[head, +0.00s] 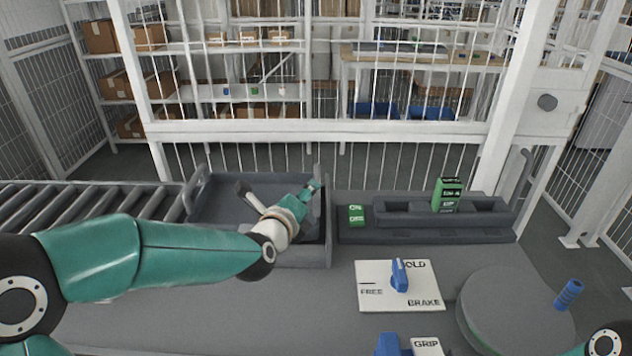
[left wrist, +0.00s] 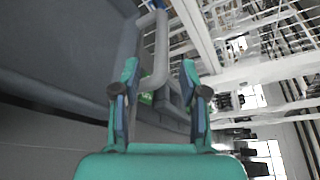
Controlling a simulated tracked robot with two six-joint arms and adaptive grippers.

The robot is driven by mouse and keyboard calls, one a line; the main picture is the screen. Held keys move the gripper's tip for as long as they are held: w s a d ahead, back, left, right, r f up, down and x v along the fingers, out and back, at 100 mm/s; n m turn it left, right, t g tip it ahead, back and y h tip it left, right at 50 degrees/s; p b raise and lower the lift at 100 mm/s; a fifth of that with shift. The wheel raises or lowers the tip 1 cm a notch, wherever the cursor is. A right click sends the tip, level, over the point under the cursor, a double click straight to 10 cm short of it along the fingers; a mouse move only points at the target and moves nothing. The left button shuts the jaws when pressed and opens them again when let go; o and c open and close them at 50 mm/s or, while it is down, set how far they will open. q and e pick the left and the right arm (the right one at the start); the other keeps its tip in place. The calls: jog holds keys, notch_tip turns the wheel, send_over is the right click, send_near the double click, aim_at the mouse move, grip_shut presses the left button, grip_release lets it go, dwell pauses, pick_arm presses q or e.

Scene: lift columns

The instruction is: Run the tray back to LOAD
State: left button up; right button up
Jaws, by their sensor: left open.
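The grey tray (head: 222,212) sits behind the bench, at the end of the roller track. It has raised end walls, and its grey bar handle (left wrist: 161,45) stands at the right end. My left gripper (head: 315,186) reaches over the tray to that right end. In the left wrist view my left gripper (left wrist: 160,78) is open, with the handle showing between and just beyond its two fingers. I cannot tell whether a finger touches the handle. My right gripper is out of view. No LOAD label is readable.
A roller track (head: 75,205) runs left from the tray. To the right is a grey rack (head: 440,230) with a green labelled block (head: 447,194). A plate marked FREE, HOLD and BRAKE (head: 375,298) carries a blue lever (head: 399,275). A round disc (head: 510,305) has a blue knob. White fencing stands behind.

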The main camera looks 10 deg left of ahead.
pick_arm(q)
jog(key=x, duration=0.7)
jog(key=shift+w+d+f+p, duration=0.1)
jog(key=shift+w+f+p, duration=0.05)
jog(key=shift+w+p, duration=0.25)
grip_shut()
